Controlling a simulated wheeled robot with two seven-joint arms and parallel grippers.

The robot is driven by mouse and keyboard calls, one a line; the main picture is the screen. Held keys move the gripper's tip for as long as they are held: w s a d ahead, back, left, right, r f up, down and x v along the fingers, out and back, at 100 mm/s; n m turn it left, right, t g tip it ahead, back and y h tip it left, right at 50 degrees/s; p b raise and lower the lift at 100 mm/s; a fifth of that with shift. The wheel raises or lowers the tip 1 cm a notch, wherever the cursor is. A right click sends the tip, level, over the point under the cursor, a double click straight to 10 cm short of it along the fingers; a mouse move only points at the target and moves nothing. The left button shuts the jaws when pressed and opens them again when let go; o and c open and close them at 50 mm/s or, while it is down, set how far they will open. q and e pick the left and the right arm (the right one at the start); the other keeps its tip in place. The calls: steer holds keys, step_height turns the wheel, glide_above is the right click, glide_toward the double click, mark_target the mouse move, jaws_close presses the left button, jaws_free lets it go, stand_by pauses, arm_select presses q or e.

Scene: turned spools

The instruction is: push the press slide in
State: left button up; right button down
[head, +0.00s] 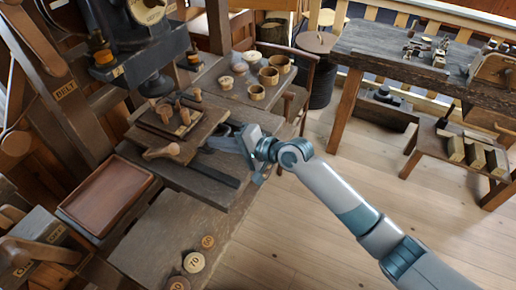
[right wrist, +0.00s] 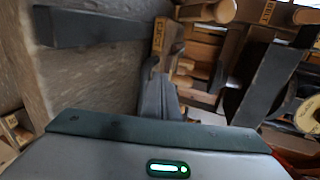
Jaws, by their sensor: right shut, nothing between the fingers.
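What looks like the press slide (head: 160,128) is a dark wooden board with upright wooden pegs and a rounded wooden knob (head: 163,151) at its front. It lies on a dark bench left of centre in the head view. My right gripper (head: 222,140) is just right of the board, pointing left, its fingers shut and empty. I cannot tell whether it touches the board. In the right wrist view the shut fingers (right wrist: 157,95) point at a light wooden labelled end (right wrist: 160,36); the view is tilted and partly blocked by my gripper body. My left gripper is not in view.
A dark bar (head: 213,168) lies on the bench below my gripper. An empty brown tray (head: 108,196) is at the left. Several wooden cups (head: 257,92) stand behind. Numbered discs (head: 194,262) lie in front. A workbench (head: 395,62) stands at the right across open floor.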

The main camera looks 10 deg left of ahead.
steer(key=b+v, duration=0.3)
steer(key=v, duration=1.2)
steer(key=shift+f, duration=0.2)
